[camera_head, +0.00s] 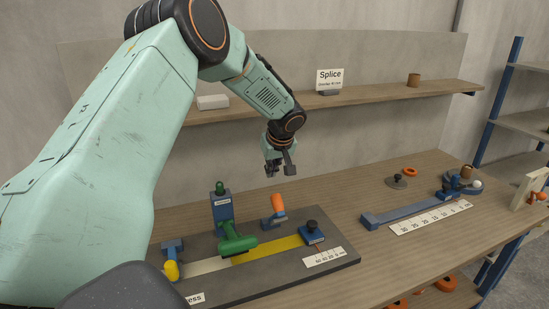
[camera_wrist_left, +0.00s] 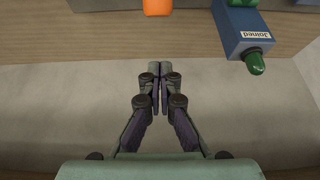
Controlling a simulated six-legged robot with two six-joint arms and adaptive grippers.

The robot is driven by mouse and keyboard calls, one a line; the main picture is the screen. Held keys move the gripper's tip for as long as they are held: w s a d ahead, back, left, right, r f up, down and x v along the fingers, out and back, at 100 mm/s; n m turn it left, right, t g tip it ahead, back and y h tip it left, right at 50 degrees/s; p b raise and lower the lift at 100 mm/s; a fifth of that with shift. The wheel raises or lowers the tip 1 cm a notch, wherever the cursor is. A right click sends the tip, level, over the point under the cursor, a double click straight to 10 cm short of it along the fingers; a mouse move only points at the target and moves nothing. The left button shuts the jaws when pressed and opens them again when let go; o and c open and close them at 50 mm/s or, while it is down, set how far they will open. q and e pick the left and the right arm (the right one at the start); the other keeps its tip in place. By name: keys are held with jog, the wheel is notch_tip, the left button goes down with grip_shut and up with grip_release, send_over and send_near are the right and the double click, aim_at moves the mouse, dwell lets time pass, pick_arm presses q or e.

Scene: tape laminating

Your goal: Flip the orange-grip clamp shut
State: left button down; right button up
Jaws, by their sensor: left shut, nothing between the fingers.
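The orange-grip clamp (camera_head: 277,210) stands at the back edge of the dark press board, its orange grip pointing up and leaning slightly left, its blue base on the board. The orange grip (camera_wrist_left: 158,7) also shows at the top edge of the left wrist view, cut off by the frame. My left gripper (camera_head: 281,170) hangs in the air above and behind the clamp, apart from it. In the left wrist view its fingertips (camera_wrist_left: 156,72) are together with nothing between them. My right gripper does not show.
A blue post labelled Joined (camera_wrist_left: 248,35), with a green lamp, stands beside the clamp. On the dark board (camera_head: 290,278) are a green handle (camera_head: 238,244), a yellow-grip clamp (camera_head: 171,268) and a blue block with a black knob (camera_head: 312,233). A blue rail (camera_head: 415,212) lies right.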

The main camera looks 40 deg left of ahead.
pick_arm(q)
jog(key=f, duration=0.1)
jog(key=d+f, duration=0.1)
jog(key=s+f, duration=0.1)
jog(key=shift+d+f+p, duration=0.1)
jog(key=shift+d+p, duration=0.2)
jog(key=shift+p, duration=0.1)
jog(key=shift+s+d+f, duration=0.15)
jog(key=shift+d+f, duration=0.05)
jog(key=shift+d, duration=0.2)
jog(key=shift+a+f, duration=0.15)
